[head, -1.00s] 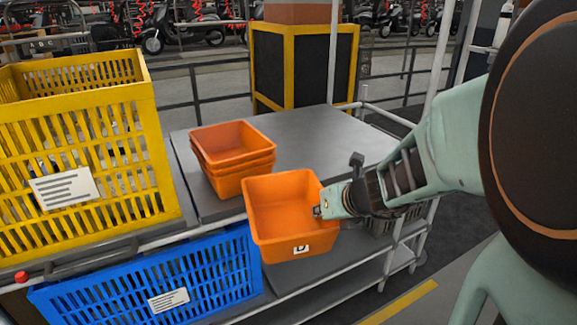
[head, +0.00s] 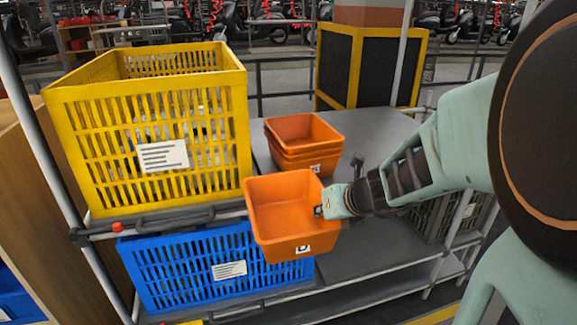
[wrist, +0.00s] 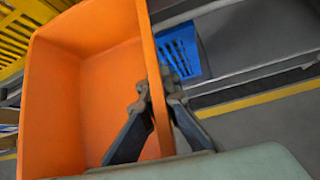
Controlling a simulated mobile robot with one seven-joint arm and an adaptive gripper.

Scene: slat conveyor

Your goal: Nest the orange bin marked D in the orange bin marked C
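The orange bin marked D (head: 279,244) hangs upright and slightly tilted in front of the grey table, and its inside looks empty. My gripper (head: 322,211) is shut on its right wall. In the wrist view one finger is inside and one outside the wall of the bin (wrist: 95,95). A stack of nested orange bins (head: 300,157) stands on the table behind the held bin, up and to the right. A white label shows on the stack's front, too small to read. The top bin is open upward and looks empty. The held bin is apart from the stack.
A large yellow crate (head: 215,165) stands left of the stack. A blue crate (head: 165,275) sits on the lower level below it. The grey table top (head: 375,140) is clear right of the stack. A grey crate (head: 435,222) sits below at right.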

